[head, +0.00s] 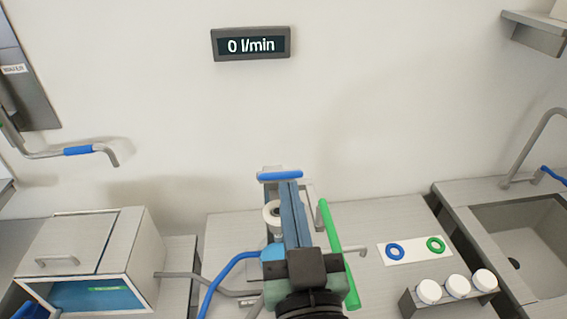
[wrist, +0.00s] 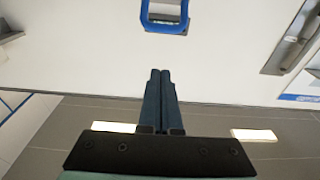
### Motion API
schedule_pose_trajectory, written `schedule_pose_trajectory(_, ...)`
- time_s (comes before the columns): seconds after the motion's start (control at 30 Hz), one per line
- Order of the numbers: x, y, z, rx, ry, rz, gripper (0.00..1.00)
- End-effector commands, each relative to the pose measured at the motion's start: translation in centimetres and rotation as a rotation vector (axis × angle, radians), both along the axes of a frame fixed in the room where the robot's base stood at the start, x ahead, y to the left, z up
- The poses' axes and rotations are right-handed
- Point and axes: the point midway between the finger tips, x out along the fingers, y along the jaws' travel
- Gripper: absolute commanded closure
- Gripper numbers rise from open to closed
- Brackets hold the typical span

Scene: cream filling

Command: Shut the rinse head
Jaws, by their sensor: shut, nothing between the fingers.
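My gripper (head: 290,188) is shut and empty, its two dark blue fingers side by side; they also show in the wrist view (wrist: 160,74). Just beyond the fingertips in the head view is a blue bar handle (head: 278,175) on a grey fixture at the wall. The wrist view shows a blue loop handle (wrist: 148,14) ahead of the fingers, apart from them. I cannot tell for sure which part is the rinse head, or whether it is open. My arm hides much of the fixture. The wall display (head: 251,44) reads 0 l/min.
A green bar (head: 337,250) and a blue curved pipe (head: 218,281) flank my gripper. A grey box (head: 135,250) stands left. A blue-sleeved pipe (head: 78,151) juts from the left wall. A rack of white-topped containers (head: 457,286) and a sink (head: 525,245) are right.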

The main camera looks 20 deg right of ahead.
Motion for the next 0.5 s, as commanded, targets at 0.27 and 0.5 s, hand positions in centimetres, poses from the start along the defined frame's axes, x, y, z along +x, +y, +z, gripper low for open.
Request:
schedule_pose_trajectory(0.27,1.3,-0.2,-0.4,-0.005,-0.007,0.010,1.00)
schedule_pose_trajectory(0.5,2.0,-0.5,-0.3,-0.005,-0.007,0.003,1.00)
